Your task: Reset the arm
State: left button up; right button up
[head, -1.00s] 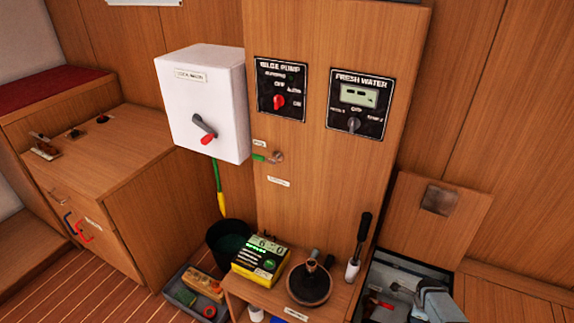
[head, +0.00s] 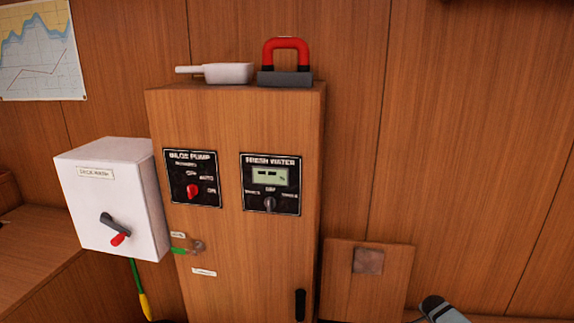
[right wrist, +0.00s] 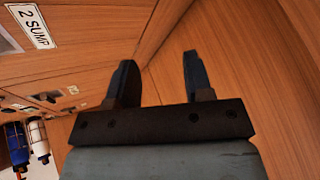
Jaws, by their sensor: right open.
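My right gripper (right wrist: 158,65) shows in the right wrist view with its two dark fingers apart and nothing between them. Wood panelling lies beyond the fingers. In the head view only a grey piece of my right arm (head: 443,311) shows at the bottom right edge; its gripper is out of that picture. My left arm and gripper are not in view.
A wooden cabinet (head: 240,120) carries the bilge pump panel (head: 192,178) and fresh water panel (head: 270,184). A white scoop (head: 228,73) and red-handled block (head: 286,62) sit on top. A white switch box (head: 110,199) is left. An upright wooden lid (head: 345,285) stands near my arm.

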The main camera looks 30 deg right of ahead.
jog(key=s+a+r+n+t+y, duration=0.1)
jog(key=a+r+n+t+y, duration=0.15)
jog(key=a+n, duration=0.85)
jog(key=s+a+r+n+t+y, duration=0.1)
jog(key=a+n+t, duration=0.35)
jog(key=a, duration=1.05)
jog(key=s+a+r+n+y, duration=0.2)
jog(key=s+a+r+n, duration=0.15)
jog(key=a, duration=0.45)
jog(key=s+a+r+n+y, duration=0.25)
jog(key=s+a+n, duration=0.2)
jog(key=a, duration=0.45)
jog(key=s+a+r+n+y, duration=0.25)
jog(key=a+r+n, duration=0.2)
jog(key=a, duration=0.35)
jog(key=w+a+m+t, duration=0.2)
jog(key=a+m, duration=0.3)
jog(key=a, duration=0.5)
pick_arm(q)
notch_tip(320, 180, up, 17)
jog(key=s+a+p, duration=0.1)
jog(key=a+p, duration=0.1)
jog(key=p, duration=2.2)
pick_arm(e)
notch_tip(320, 180, up, 18)
jog(key=s+d, duration=0.1)
jog(key=shift+s+d+f+h, duration=0.15)
jog(key=shift+s+d+h, duration=0.15)
jog(key=shift+s+h, duration=0.1)
